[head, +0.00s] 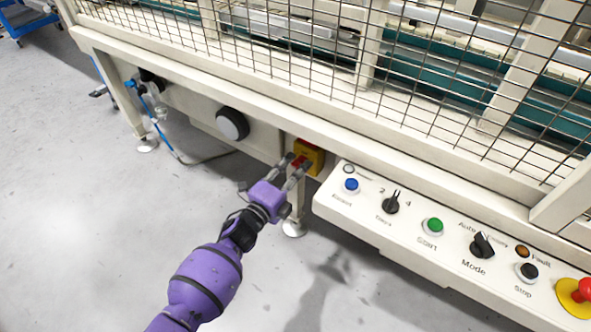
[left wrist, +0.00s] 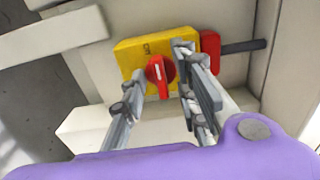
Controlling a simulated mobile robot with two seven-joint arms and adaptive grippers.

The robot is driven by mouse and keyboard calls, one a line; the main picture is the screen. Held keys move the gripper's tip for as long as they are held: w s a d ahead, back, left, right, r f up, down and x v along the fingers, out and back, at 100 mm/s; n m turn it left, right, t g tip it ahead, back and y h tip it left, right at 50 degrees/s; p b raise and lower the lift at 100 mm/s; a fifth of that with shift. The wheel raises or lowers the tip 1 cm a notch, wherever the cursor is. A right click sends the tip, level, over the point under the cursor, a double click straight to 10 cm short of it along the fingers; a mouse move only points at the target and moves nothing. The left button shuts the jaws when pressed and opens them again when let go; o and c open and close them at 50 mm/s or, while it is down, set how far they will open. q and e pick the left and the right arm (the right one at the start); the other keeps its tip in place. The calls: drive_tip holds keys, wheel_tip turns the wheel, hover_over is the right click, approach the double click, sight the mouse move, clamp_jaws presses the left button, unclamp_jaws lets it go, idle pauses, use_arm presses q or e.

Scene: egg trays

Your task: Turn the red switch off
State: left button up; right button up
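In the head view the yellow box (head: 310,152) is below the machine's front beam, and the red switch (head: 299,162) is partly hidden by my fingers. My left gripper (head: 294,168) is open in front of it. In the left wrist view the fingers of my left gripper (left wrist: 160,68) are on either side of the knob; I cannot tell whether they touch it. My right gripper is not in view.
A red part with a dark rod (left wrist: 240,47) sticks out beside the yellow box. The control panel (head: 375,225) with buttons and knobs juts out at right. A wire mesh guard (head: 440,60) stands above.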

use_arm(q)
drive_tip(key=v, duration=1.2)
idle(0.3)
